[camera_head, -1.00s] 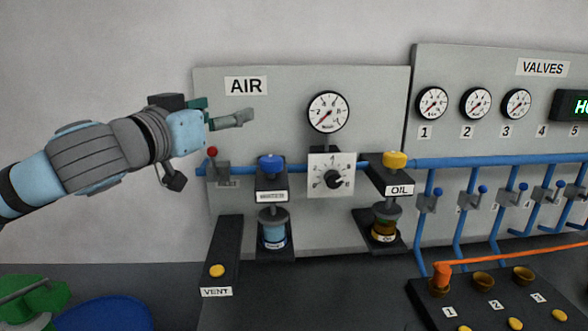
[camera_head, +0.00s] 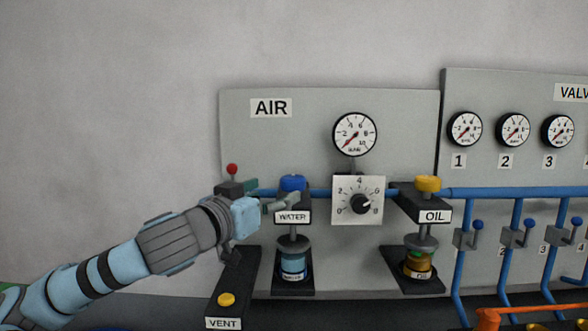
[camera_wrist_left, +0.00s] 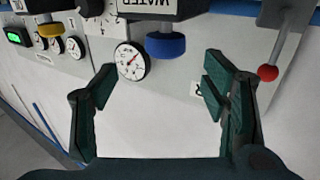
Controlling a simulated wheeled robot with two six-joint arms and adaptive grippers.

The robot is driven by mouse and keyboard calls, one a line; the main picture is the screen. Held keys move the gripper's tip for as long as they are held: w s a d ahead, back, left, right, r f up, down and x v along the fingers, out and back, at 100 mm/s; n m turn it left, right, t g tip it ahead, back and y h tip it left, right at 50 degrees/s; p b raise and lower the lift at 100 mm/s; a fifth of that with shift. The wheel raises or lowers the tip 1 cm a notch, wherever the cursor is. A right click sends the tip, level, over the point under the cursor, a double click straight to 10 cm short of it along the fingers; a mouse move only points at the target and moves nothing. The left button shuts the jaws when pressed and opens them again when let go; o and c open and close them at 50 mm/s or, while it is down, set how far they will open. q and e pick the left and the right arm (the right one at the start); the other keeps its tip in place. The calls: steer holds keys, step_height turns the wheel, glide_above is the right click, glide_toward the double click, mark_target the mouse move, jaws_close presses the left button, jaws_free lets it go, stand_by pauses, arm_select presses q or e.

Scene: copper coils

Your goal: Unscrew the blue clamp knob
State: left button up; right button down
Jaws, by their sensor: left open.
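The blue clamp knob (camera_head: 292,183) sits on top of the dark WATER clamp bracket (camera_head: 293,217) on the AIR panel. A filter cup with blue contents (camera_head: 293,264) stands below on the same bracket. My left gripper (camera_head: 270,197) is just left of the knob and in front of the panel, its fingers pointing right. In the left wrist view the blue knob (camera_wrist_left: 165,46) appears beyond the open fingers (camera_wrist_left: 158,86), between them sideways. The fingers are apart and hold nothing. Part of the bracket is behind a finger in the head view. My right gripper does not show.
A red-tipped lever (camera_head: 232,170) stands close behind my left gripper. A blue pipe (camera_head: 480,192) runs along the panel. A dial (camera_head: 358,203) and the yellow OIL knob (camera_head: 428,184) are to the right. The yellow VENT button (camera_head: 226,299) is below.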

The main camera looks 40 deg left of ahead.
mark_target(287, 185)
arm_select(q)
steer(key=w+p, duration=0.1)
steer(key=w+a+p, duration=0.1)
steer(key=w+p, duration=0.1)
steer(key=w+r+p, duration=0.1)
steer(key=p, duration=0.1)
steer(key=shift+w+a, duration=0.25)
steer(key=shift+w, duration=0.05)
steer(key=w, duration=0.1)
steer(key=w+p, duration=0.1)
steer(key=w, duration=0.1)
steer(key=w+a, duration=0.1)
steer(key=shift+w+f, duration=0.25)
steer(key=shift+f, duration=0.15)
steer(key=shift+w+d+f+p, duration=0.1)
steer(key=shift+w+p, duration=0.2)
steer(key=shift+w, duration=0.15)
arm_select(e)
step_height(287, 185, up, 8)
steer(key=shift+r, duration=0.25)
arm_select(q)
steer(key=shift+s, duration=0.1)
steer(key=shift+c, duration=1)
steer(key=shift+y, duration=0.3)
steer(key=c, duration=1)
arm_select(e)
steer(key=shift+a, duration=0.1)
